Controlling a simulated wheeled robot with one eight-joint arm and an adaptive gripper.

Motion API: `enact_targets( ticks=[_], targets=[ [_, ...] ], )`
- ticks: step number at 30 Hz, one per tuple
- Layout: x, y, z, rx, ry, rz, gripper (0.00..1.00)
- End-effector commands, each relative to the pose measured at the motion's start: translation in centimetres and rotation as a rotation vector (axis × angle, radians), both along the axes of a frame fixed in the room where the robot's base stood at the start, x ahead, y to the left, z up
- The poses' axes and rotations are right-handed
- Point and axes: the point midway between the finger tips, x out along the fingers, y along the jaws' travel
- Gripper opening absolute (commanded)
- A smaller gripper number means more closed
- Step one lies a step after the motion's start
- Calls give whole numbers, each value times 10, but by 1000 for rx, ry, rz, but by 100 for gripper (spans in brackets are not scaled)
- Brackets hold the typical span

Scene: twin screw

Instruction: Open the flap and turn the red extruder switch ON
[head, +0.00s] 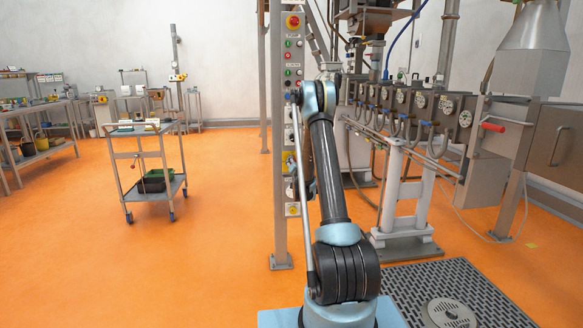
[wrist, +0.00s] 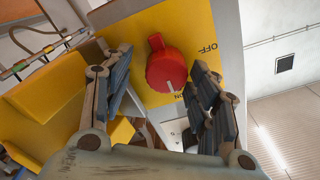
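The red switch (wrist: 167,68) sits on a yellow plate (wrist: 205,30) in the wrist view. "OFF" is printed on the plate's right side; another label below the knob, partly hidden, seems to read "ON". A white mark on the knob's lower edge points towards that lower label. My gripper (wrist: 163,62) is open, with one finger left and one right of the knob; the right finger is close to it, and contact is unclear. A yellow box-like part, perhaps the opened flap (wrist: 62,100), is at the left. In the head view my gripper is hidden.
A control column (head: 278,130) with several buttons stands in front of my arm. The extruder machine (head: 420,115) with gauges is to its right. A wheeled cart (head: 150,165) stands at left on open orange floor. A perforated floor plate (head: 480,300) lies at lower right.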

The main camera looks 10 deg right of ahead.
Motion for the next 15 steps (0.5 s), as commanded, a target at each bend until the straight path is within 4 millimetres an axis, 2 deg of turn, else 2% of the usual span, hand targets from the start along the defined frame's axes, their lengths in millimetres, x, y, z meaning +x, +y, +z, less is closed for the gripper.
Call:
enact_targets(
  ticks=[8, 15],
  targets=[
    [-7, 2, 0, -1, 1, 2, 54],
    [-45, 3, -2, -1, 1, 2, 54]
  ],
)
